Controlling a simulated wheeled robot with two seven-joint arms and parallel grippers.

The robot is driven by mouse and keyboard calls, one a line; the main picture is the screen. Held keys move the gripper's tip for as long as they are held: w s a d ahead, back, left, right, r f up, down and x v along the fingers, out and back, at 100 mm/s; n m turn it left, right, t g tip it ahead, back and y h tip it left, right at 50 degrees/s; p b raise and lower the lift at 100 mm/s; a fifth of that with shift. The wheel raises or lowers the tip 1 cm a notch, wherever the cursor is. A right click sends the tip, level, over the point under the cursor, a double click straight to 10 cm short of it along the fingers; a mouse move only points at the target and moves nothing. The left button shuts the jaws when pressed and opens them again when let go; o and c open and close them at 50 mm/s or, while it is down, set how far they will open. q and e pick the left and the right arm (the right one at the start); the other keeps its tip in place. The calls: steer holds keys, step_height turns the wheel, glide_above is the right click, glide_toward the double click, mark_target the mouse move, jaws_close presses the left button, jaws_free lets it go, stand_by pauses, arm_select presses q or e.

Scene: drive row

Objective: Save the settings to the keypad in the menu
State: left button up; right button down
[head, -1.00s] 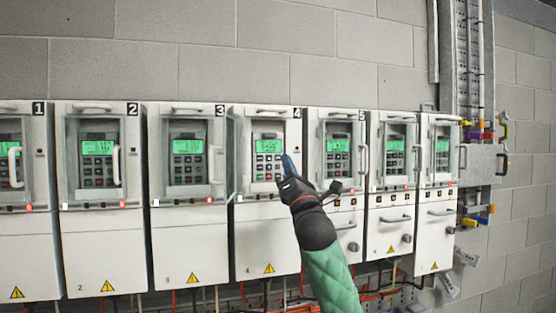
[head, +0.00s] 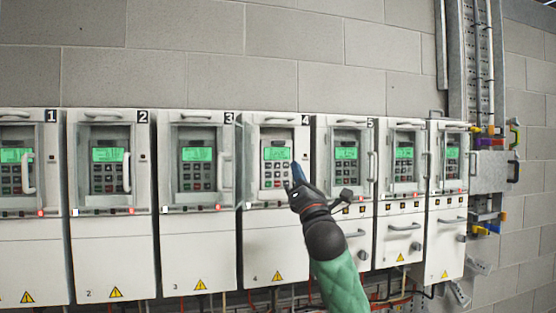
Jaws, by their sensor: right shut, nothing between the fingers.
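The keypad (head: 274,176) sits on drive 4, with a lit green screen (head: 276,154) above its dark buttons. The text on the screen is too small to read. The clear cover seen over the other keypads does not show in front of this one. I cannot tell whether the tip touches a button. My right arm comes up from the bottom, in a green sleeve. My left gripper is not in view.
Several white drive cabinets stand side by side, such as drive 3 (head: 198,248) and drive 5 (head: 341,214), with door handles sticking out. A cable duct (head: 478,60) runs up the wall at right.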

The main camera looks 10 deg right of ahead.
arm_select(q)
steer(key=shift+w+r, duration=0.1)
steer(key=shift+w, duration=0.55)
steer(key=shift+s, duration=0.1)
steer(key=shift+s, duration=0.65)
